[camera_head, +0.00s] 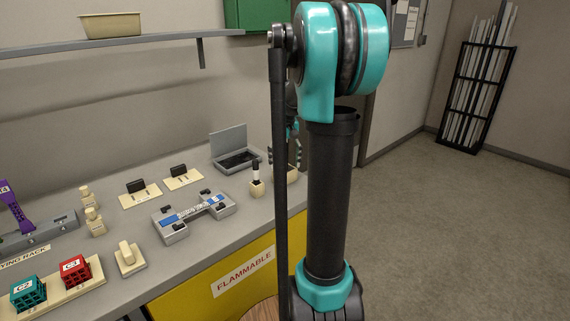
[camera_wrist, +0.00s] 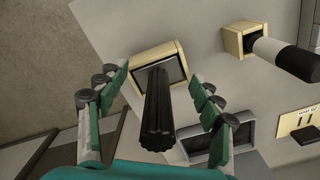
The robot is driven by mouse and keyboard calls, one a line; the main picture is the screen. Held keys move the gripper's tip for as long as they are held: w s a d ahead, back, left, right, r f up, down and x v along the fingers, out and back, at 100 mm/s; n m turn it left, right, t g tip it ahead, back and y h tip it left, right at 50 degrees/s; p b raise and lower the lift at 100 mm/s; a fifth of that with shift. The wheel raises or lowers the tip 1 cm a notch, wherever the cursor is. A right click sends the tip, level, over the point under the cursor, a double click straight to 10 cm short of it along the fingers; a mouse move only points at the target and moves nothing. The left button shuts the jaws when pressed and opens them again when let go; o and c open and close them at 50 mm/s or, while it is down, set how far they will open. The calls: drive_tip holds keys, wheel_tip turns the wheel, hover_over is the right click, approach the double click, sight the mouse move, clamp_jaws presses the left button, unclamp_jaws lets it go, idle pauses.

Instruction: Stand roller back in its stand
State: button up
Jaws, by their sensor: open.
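A black ribbed handle (camera_wrist: 158,115), which looks like the roller's, points up toward the wrist camera. Its far end meets a cream, square stand (camera_wrist: 142,86) with a grey inside; it looks stood in it, though the lower end is hidden. My gripper (camera_wrist: 160,78) is open, one teal-padded finger on each side of the handle, with gaps visible on both sides. In the head view my gripper (camera_head: 294,142) is mostly hidden behind my arm, above the cream stand (camera_head: 291,174) near the bench's right end. The handle cannot be made out there.
A second cream stand (camera_wrist: 240,39) holds a black and white cylinder (camera_wrist: 285,57), close by; it also shows in the head view (camera_head: 256,180). A grey open case (camera_head: 238,160) lies behind. The bench edge and floor (camera_head: 440,240) are to the right.

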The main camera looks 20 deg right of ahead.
sight(285, 144)
drive_tip(key=shift+r, duration=2.2)
wheel_tip(285, 144, up, 12)
idle(0.6)
